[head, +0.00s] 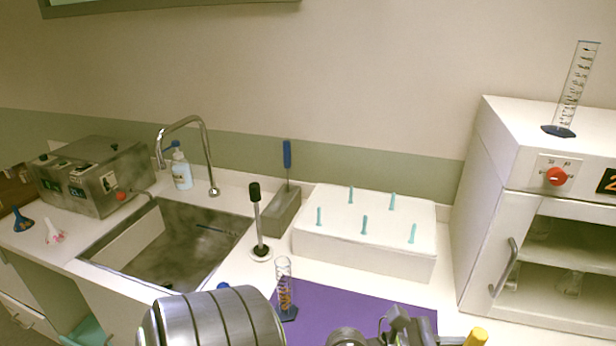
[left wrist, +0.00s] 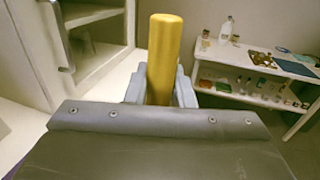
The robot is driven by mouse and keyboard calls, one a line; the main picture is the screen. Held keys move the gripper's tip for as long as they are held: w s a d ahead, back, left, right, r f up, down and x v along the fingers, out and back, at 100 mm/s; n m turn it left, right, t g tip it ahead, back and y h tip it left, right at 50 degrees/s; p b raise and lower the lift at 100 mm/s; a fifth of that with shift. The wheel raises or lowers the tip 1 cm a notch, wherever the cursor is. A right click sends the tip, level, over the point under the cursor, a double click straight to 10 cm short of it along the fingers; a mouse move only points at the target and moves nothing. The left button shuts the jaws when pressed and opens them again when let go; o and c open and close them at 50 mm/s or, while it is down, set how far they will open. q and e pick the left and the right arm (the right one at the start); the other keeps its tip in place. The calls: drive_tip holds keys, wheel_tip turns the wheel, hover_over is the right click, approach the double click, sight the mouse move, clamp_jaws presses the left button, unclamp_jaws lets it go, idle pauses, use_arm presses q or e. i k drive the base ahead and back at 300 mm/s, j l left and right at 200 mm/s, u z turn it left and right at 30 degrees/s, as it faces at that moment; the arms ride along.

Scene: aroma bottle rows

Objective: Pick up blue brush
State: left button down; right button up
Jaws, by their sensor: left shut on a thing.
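A blue-handled brush (head: 287,155) stands upright in a grey block holder (head: 284,209) behind the counter's middle; its lower end is hidden in the holder. My left gripper (left wrist: 160,88) is shut on a yellow cylindrical handle (left wrist: 164,50), which points up between the fingers in the left wrist view. In the head view the yellow handle (head: 477,337) shows at the bottom edge, right of the purple mat and well away from the blue brush. The rest of the yellow-handled thing is hidden. My right gripper is not in view.
A black-handled tool (head: 257,215) on a round base stands in front of the holder. A sink (head: 170,240) lies left. A white rack with teal pegs (head: 365,253) stands right. A graduated cylinder (head: 285,290) is by the purple mat (head: 340,312). A white oven (head: 500,210) stands far right.

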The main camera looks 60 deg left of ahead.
sight(287, 155)
drive_tip(key=k+j+u, duration=0.3)
drive_tip(key=k+j, duration=0.2)
drive_tip(key=j, duration=0.2)
drive_tip(key=k+j+u, duration=0.15)
drive_tip(key=j, duration=0.25)
drive_tip(key=k+j+u, duration=0.15)
drive_tip(key=k+j, duration=0.15)
drive_tip(key=j, duration=0.1)
